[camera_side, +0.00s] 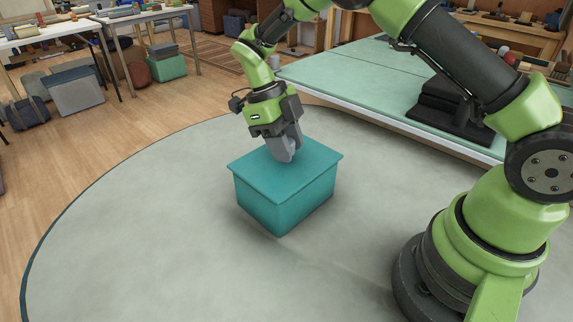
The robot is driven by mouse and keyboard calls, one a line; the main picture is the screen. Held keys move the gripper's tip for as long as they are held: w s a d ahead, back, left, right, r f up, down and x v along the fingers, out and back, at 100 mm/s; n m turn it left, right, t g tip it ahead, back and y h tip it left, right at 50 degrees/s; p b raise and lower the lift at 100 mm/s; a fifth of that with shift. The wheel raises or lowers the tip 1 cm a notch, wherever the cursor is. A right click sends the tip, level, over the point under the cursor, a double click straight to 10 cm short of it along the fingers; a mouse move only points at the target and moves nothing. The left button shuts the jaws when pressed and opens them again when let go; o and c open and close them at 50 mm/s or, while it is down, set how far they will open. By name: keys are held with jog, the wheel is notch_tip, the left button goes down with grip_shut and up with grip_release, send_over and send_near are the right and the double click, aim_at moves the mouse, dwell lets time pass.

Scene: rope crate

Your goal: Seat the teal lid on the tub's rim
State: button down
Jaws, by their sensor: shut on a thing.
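The teal lid (312,158) lies over the top of the teal tub (287,205), which stands on the grey round surface. The lid looks level and its edges overhang the tub's walls slightly. I cannot tell whether it sits fully down on the rim, which is hidden under it. My gripper (286,157) points down at the middle of the lid, with its grey fingers shut on the lid. The part of the lid it holds is hidden by the fingers.
The grey round surface (150,225) is clear around the tub. A pale green table (375,90) stands behind it to the right. Work tables (45,33) and boxes (75,90) are further back on the left, on the wooden floor.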

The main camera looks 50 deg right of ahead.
jog(key=shift+f, duration=0.4)
jog(key=c, duration=0.7)
grip_release()
jog(key=shift+r, duration=0.1)
jog(key=v, duration=0.9)
jog(key=shift+w+r, duration=0.15)
jog(key=shift+r, duration=0.2)
